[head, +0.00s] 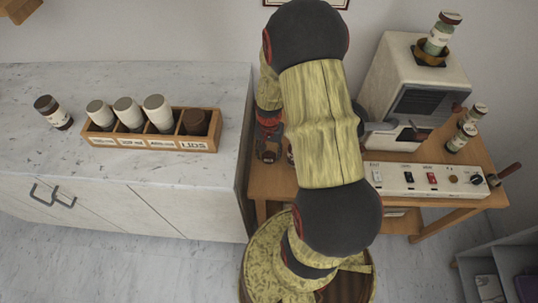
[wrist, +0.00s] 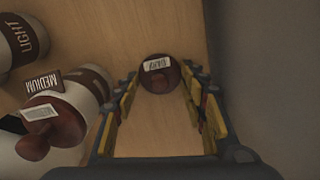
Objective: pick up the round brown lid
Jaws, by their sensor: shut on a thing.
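A round brown lid (wrist: 158,72) with a pale label, which seems to read DARK, shows between my fingertips in the wrist view. My gripper (wrist: 160,88) is shut on it, with one finger at each side. Whether a jar is under the lid I cannot tell. In the head view my arm hides the gripper and this lid.
At the left of the wrist view are a LIGHT jar (wrist: 20,42) and a tilted MEDIUM jar (wrist: 85,92), close to my left finger. In the head view a cup-and-lid box (head: 150,145) stands on the counter; a coffee machine (head: 420,80) stands right of my arm.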

